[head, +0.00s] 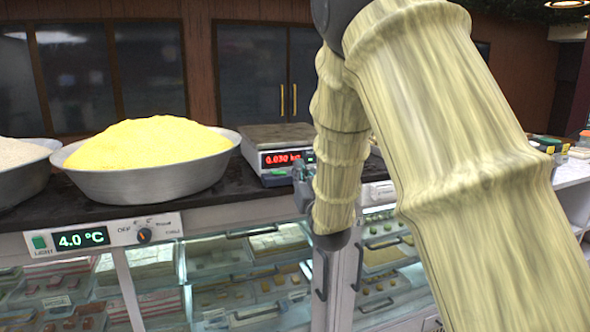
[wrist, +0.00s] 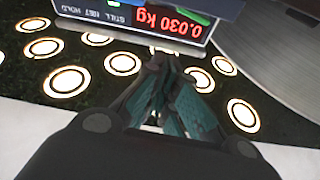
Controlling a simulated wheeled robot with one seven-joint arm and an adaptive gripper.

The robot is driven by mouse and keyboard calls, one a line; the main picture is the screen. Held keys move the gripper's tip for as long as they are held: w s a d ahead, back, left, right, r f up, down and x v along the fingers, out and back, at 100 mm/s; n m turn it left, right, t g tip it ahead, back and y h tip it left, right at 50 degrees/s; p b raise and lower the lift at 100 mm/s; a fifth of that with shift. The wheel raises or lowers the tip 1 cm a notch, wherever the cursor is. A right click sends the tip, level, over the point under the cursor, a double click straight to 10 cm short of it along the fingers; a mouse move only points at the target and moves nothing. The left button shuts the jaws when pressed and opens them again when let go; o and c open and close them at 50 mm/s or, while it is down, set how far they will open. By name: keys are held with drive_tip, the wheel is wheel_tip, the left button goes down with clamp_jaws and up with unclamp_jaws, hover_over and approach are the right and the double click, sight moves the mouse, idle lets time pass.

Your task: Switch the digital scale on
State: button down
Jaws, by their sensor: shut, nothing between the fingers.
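The digital scale (head: 278,138) stands on the dark counter with a flat metal pan on top. Its red display is lit and reads 0.030 kg. The scale's front shows upside down at the top of the wrist view (wrist: 168,22), with small printed labels beside the digits. A green patch (head: 281,171) shows low on its front. My gripper (wrist: 168,62) is shut and empty, its fingertips close to the scale's front; I cannot tell whether they touch it. In the head view my arm hides the scale's right side and most of my gripper.
A metal bowl heaped with yellow grains (head: 150,185) stands left of the scale, with another bowl (head: 35,150) at the far left. A glass sweets case (head: 215,262) lies below the counter. A temperature panel (head: 80,239) reads 4.0 °C.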

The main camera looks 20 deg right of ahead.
drive_tip(key=shift+b+v, duration=0.3)
drive_tip(key=shift+v, duration=1.1)
